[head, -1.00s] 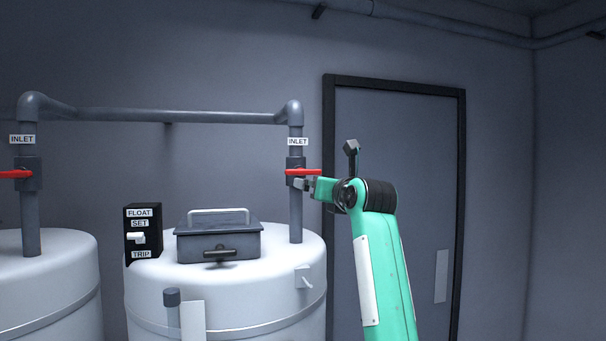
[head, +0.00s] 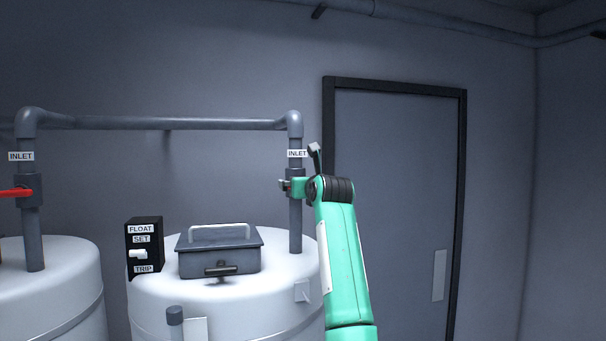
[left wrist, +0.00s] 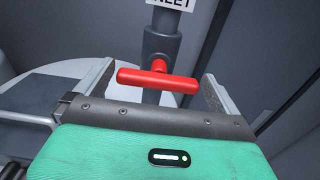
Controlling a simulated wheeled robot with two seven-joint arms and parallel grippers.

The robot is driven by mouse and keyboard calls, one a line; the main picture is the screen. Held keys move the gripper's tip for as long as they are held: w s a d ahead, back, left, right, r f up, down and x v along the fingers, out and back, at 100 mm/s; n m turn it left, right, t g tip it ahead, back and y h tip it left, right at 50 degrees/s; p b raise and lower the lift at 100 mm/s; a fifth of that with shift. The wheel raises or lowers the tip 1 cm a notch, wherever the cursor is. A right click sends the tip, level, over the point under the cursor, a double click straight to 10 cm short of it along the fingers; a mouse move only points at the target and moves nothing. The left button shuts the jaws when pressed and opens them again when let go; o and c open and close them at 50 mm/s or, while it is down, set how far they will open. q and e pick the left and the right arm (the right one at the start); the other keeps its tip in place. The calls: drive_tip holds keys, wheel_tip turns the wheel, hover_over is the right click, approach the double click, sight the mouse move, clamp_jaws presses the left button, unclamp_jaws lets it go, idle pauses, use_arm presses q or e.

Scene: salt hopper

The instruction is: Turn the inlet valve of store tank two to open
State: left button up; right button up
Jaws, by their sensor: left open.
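The inlet valve (head: 296,196) sits on the vertical pipe above the right-hand tank (head: 290,300), under an INLET label (head: 297,154). No tank number is readable. Its red handle (left wrist: 157,79) lies crosswise to the pipe in the left wrist view. My left gripper (head: 287,185) is at the valve and covers most of the handle in the head view. In the left wrist view its open fingers stand on either side of the handle, with a gap at each end. My right gripper is not in view.
A second inlet valve with a red handle (head: 16,193) is on the left-hand tank (head: 50,290). A FLOAT SET/TRIP box (head: 145,243) and a grey lidded hatch (head: 219,258) are on the right-hand tank. A door (head: 395,200) is behind my arm.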

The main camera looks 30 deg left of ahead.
use_arm(q)
drive_tip(key=shift+p+x, duration=0.3)
drive_tip(key=shift+x, duration=0.6)
drive_tip(key=shift+f, duration=0.1)
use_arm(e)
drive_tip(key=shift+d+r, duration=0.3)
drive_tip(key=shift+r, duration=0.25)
use_arm(q)
drive_tip(key=shift+d, duration=0.1)
drive_tip(key=c, duration=0.7)
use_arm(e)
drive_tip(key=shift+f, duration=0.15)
